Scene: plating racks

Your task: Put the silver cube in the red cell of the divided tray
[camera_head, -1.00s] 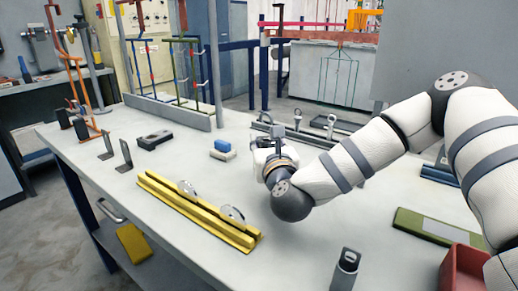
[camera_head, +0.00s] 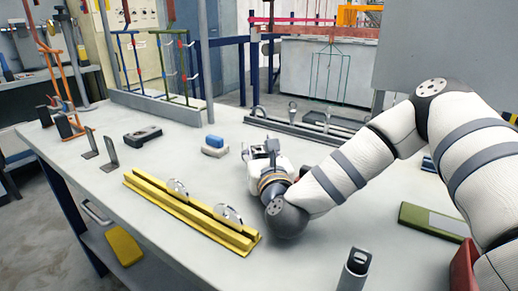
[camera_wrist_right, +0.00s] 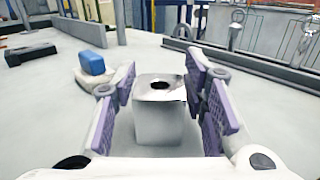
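The silver cube (camera_wrist_right: 160,115), with a dark round hole in its top, stands on the table between the two purple-padded fingers of my right gripper in the right wrist view. The right gripper (camera_wrist_right: 164,105) is open, with a gap between each pad and the cube. In the head view the right gripper (camera_head: 260,150) is low over the middle of the table, and I cannot make out the cube there. Only a piece of a red container (camera_head: 463,268) shows at the lower right edge; I cannot tell its cells. My left gripper is not in view.
A blue-and-white block (camera_head: 214,146) lies left of the right gripper. A yellow rail (camera_head: 190,213) holding clear discs is in front. A dark upright item (camera_head: 354,270) stands near the front edge, a green pad (camera_head: 435,221) at the right, grey rails (camera_head: 300,131) behind.

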